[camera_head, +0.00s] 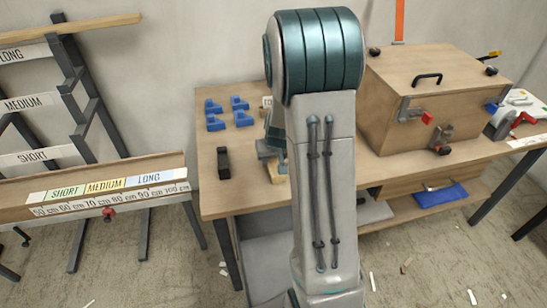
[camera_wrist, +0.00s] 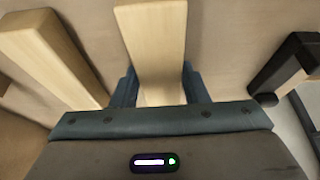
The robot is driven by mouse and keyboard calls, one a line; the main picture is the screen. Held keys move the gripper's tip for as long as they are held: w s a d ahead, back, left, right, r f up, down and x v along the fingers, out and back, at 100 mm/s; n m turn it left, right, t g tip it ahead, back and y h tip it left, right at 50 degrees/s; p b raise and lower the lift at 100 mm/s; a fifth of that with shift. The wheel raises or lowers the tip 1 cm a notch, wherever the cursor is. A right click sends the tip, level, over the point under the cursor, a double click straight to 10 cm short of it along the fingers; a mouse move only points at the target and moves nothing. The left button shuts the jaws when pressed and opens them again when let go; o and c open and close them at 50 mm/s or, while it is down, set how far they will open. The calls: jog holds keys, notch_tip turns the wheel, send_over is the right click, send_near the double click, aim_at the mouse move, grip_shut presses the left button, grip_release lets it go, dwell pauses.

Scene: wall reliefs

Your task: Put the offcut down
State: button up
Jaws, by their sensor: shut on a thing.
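The offcut, a pale square-edged piece of wood (camera_wrist: 150,40), lies between the two blue-grey fingers of my gripper (camera_wrist: 160,88) in the wrist view. The gripper is shut on it. In the head view, the gripper (camera_head: 270,150) is over the left part of the workbench (camera_head: 245,185), largely hidden behind my arm. A small bit of pale wood (camera_head: 276,172) shows below it. I cannot tell whether the offcut touches the bench top.
Several blue blocks (camera_head: 240,119) and a black block (camera_head: 223,163) stand on the bench. A wooden box (camera_head: 440,85) is right. A labelled rack (camera_head: 110,185) stands left.

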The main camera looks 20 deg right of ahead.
jog(key=o, duration=1)
